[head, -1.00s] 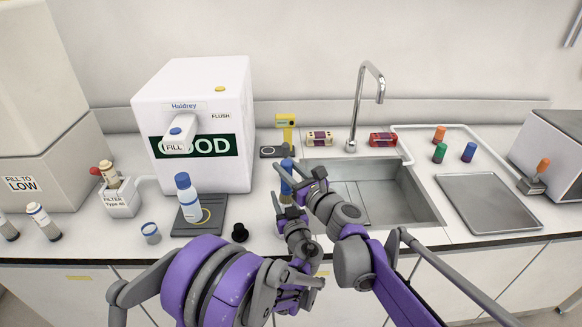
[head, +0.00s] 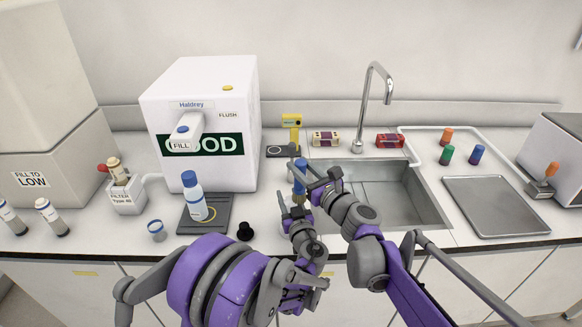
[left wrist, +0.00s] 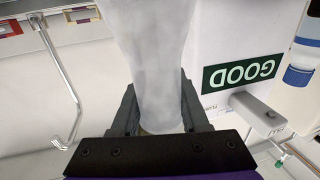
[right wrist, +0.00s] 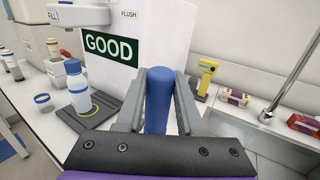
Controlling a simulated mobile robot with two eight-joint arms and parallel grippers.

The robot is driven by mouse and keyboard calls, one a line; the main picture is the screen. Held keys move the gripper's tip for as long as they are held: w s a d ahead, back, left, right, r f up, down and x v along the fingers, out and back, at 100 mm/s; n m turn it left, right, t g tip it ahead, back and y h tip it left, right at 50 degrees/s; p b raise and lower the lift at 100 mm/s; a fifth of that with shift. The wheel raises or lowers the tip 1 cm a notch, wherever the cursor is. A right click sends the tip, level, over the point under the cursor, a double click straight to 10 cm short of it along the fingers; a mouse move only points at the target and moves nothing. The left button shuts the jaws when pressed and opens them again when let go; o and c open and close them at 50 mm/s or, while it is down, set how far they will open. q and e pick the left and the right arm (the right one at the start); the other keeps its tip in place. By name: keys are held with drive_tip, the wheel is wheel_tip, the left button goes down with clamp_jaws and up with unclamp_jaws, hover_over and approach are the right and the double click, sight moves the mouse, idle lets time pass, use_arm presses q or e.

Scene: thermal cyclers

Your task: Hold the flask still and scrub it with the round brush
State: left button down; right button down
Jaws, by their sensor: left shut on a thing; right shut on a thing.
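The round brush shows its blue handle (head: 300,176) upright in the head view, with a tan end below it. My right gripper (head: 313,187) is shut on this handle, which stands between the fingers in the right wrist view (right wrist: 158,98). My left gripper (head: 296,214) is lower and shut on a pale, translucent body, the flask (left wrist: 152,65), which fills the space between the fingers in the left wrist view. The flask is hard to make out in the head view. The brush's tan end is close above the left fingers; I cannot tell whether it touches the flask.
A sink (head: 385,190) with a tall faucet (head: 368,110) lies right of the grippers. A white machine (head: 215,85) stands behind left, with a blue-capped bottle (head: 196,203) on a dark pad. A small black stopper (head: 245,231) and a metal tray (head: 495,205) are on the counter.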

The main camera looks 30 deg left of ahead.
drive_tip(key=shift+s+a, duration=1.5)
drive_tip(key=shift+a, duration=0.95)
wheel_tip(320, 180, up, 8)
drive_tip(key=shift+d, duration=0.1)
idle(0.3)
use_arm(q)
drive_tip(key=shift+c, duration=1.6)
unclamp_jaws()
drive_tip(key=v, duration=1.2)
